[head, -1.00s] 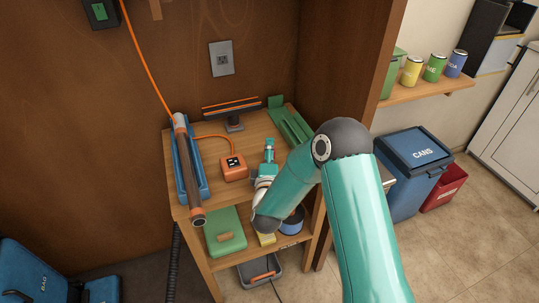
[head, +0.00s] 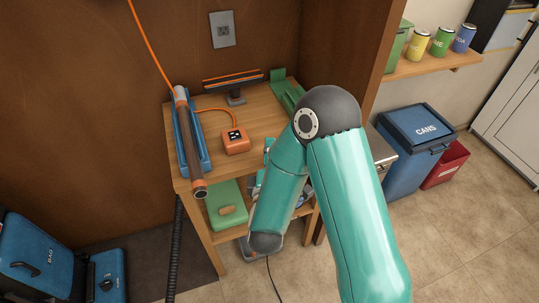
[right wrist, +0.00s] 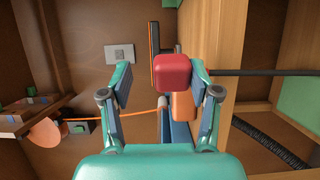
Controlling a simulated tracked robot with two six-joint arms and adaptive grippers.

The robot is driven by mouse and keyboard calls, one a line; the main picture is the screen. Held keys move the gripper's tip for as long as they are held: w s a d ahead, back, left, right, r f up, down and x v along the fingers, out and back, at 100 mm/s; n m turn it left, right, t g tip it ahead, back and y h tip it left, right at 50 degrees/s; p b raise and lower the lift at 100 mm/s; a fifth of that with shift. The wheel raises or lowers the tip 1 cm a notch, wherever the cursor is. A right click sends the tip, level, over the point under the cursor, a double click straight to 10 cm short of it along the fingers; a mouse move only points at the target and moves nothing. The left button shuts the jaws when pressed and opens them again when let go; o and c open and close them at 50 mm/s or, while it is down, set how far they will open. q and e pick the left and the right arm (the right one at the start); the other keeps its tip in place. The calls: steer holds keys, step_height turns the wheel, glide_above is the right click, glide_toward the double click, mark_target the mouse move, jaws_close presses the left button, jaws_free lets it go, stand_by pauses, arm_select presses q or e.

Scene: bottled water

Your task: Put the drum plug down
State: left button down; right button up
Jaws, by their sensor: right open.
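The drum plug appears to be the red block (right wrist: 172,70) with a black cable running off to the right in the right wrist view. I cannot tell what the block rests on. In the head view my right forearm covers most of that gripper and the plug; only teal parts show by the desk's front edge. My left gripper is not in view.
The wooden desk (head: 262,122) holds an orange socket box (head: 235,141), a blue tray (head: 203,163) with a grey tube and a dark stand with an orange stripe (head: 233,86). A green case (head: 226,200) sits on the shelf below. A blue cans bin (head: 415,165) stands right.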

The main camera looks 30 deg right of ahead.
steer(key=o, duration=0.7)
steer(key=shift+o, duration=0.2)
steer(key=shift+r, duration=0.1)
step_height(320, 180, up, 10)
stand_by(0.4)
